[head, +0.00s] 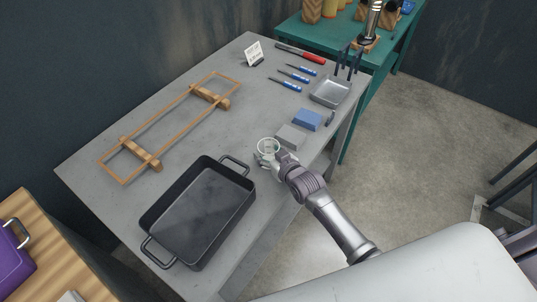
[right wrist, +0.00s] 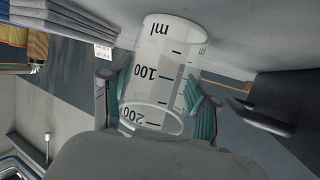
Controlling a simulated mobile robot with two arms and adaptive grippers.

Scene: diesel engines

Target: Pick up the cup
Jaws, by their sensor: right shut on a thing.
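The cup (head: 268,146) is a clear measuring beaker with black ml marks. In the head view it is at the right edge of the grey table, beside the grey block. In the right wrist view the cup (right wrist: 160,72) sits between the two teal-padded fingers. My right gripper (head: 266,158) is shut on the cup, with a finger on each side of it (right wrist: 158,100). I cannot tell from these frames whether the cup's base touches the table. My left gripper is not in view.
A black roasting pan (head: 203,212) stands close by on the grey table (head: 130,205). A grey block (head: 291,137), a blue block (head: 307,119) and a metal tray (head: 330,92) lie beyond the cup. A wooden frame (head: 165,125) lies to the left.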

